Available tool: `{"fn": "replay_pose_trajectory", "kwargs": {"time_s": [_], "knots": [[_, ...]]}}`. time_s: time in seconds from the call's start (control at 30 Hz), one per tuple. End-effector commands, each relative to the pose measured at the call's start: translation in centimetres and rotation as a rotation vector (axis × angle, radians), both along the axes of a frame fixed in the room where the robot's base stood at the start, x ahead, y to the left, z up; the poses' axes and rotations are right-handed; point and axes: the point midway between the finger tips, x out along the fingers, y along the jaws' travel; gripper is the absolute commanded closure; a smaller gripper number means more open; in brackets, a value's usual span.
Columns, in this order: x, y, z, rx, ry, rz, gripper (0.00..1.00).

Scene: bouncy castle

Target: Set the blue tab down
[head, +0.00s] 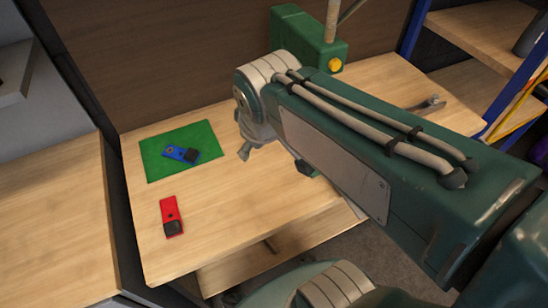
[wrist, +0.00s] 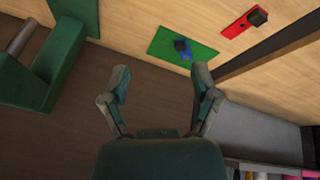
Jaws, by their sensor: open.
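The blue tab (head: 181,154), with a black block on one end, lies on the green mat (head: 205,169) at the left of the wooden table. It also shows in the wrist view (wrist: 185,55), on the green mat (wrist: 206,50). My gripper (wrist: 160,88) is open and empty in the wrist view, with its two fingers spread apart. It is clear of the blue tab, which appears beyond the fingertips. In the head view my arm covers the middle and right, and the fingers are mostly hidden.
A red tab (head: 169,210) with a black block lies on the bare table (head: 240,225) in front of the mat. A green machine (head: 300,38) with a yellow knob stands at the back. A wrench-like tool (head: 430,104) lies at the right. Shelves (head: 480,45) stand beyond.

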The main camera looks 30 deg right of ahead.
Motion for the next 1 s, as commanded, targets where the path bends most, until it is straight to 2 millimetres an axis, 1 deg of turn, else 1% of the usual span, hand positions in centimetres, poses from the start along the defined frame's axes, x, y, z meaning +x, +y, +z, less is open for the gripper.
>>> {"fn": "replay_pose_trajectory", "kwargs": {"time_s": [0.03,0.1,0.2,0.3,1.0], "knots": [[-1.6,-0.4,0.1,0.053,-0.026,-0.093,0.21],[-3.2,-0.7,0.0,0.121,-0.050,-0.207,0.21],[-4.8,-0.9,-0.4,0.192,-0.072,-0.323,0.21],[-5.6,-1.0,-0.5,0.230,-0.083,-0.383,0.21],[-5.7,-1.0,-0.6,0.237,-0.082,-0.395,0.21]]}}
